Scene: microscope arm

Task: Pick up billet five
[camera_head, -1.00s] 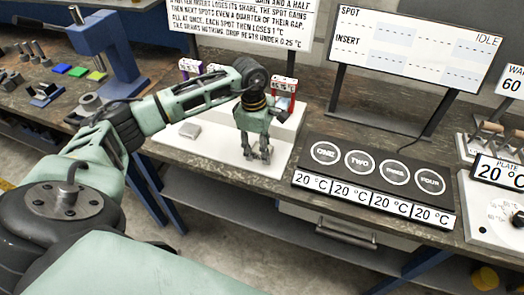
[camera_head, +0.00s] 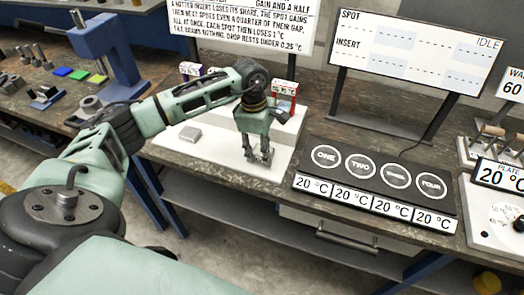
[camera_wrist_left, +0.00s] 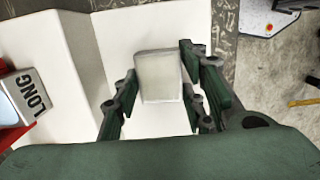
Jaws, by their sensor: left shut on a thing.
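My left gripper (camera_head: 258,160) points down over the front of the white stepped stand (camera_head: 225,152). In the left wrist view its fingers (camera_wrist_left: 160,105) are shut on a pale grey metal billet (camera_wrist_left: 158,77), one on each side. No number can be read on this billet, so I cannot tell whether it is billet five. In the head view the held billet is hardly visible behind the fingers. Another grey block (camera_head: 190,134) lies on the stand to the left of the gripper. My right gripper is not in view.
A red-and-white box (camera_head: 285,90) stands behind the gripper; a red box marked LONG (camera_wrist_left: 28,95) shows in the wrist view. Right of the stand lies a black panel with four round spots (camera_head: 375,170). A blue press (camera_head: 105,55) stands at left.

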